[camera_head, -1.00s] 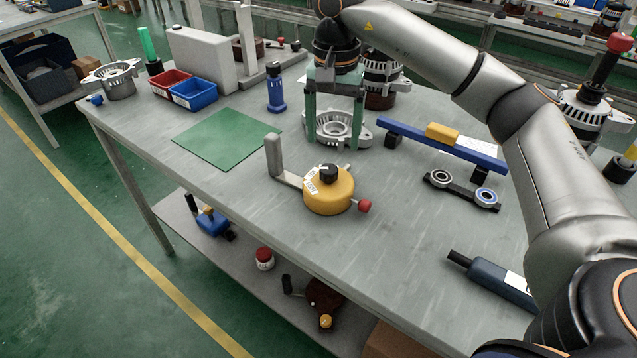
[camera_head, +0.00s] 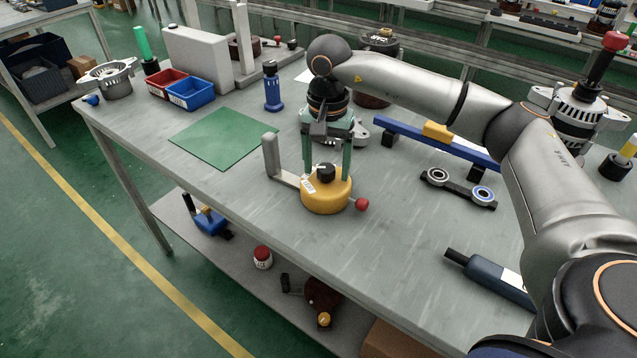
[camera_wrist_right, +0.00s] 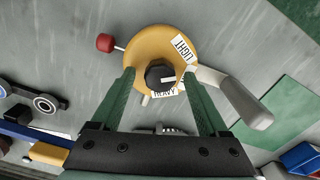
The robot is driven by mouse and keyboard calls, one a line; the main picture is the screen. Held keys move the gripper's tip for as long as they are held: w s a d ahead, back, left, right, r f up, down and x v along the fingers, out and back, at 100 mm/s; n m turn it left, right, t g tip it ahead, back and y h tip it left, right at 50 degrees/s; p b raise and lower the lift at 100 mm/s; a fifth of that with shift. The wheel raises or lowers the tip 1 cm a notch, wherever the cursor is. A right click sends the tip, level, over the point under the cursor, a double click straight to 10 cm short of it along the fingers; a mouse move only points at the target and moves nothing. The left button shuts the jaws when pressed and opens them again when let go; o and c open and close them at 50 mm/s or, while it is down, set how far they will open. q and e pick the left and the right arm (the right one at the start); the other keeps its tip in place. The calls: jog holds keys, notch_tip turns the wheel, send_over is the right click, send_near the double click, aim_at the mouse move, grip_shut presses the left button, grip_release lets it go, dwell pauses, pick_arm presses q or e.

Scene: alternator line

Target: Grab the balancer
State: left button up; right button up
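The balancer (camera_head: 326,198) is a round yellow body with a black knob on top, a grey L-shaped arm on its left and a red ball on a short rod. It sits on the grey table. In the right wrist view the yellow balancer (camera_wrist_right: 150,42) shows LIGHT and HEAVY labels beside its knob. My right gripper (camera_head: 327,168) points down over it. Its two green fingers are apart, one on each side of the knob in the right wrist view (camera_wrist_right: 158,73). Nothing is visibly gripped, and I cannot tell whether the fingers touch the body. My left gripper is not in view.
A metal housing (camera_head: 359,131) stands close behind the gripper. A green mat (camera_head: 222,138) lies to the left, with a blue cylinder (camera_head: 273,88) behind it. A blue bar (camera_head: 408,136) and a bearing holder (camera_head: 458,190) lie right.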

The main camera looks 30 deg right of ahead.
grip_shut()
dwell(0.4)
jog(key=shift+r, duration=0.15)
dwell(0.6)
